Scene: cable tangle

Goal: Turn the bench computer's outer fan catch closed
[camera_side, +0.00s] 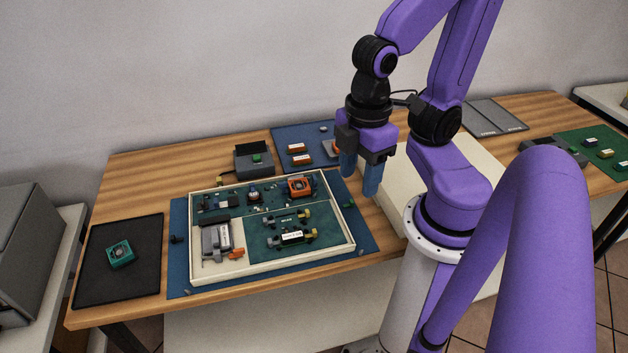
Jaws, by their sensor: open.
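The bench computer is an open case with a low cream rim (270,272), holding green boards and several parts. An orange square fan (300,187) sits in its back right corner. A teal fan (120,254) lies apart on the black mat at the left. The fan catches are too small to tell apart, so I cannot tell how the outer one is turned. My gripper (359,186) is open, pointing down, with blue fingers. In this view it appears to the right of the orange fan, above the table and apart from the case. Nothing shows between the fingers.
The case stands on a blue mat (180,270). A black mat (88,285) lies left. A dark grey box (253,160) and a blue tray with orange-and-white parts (285,134) stand behind. A pale panel (395,200) lies right, beside my arm.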

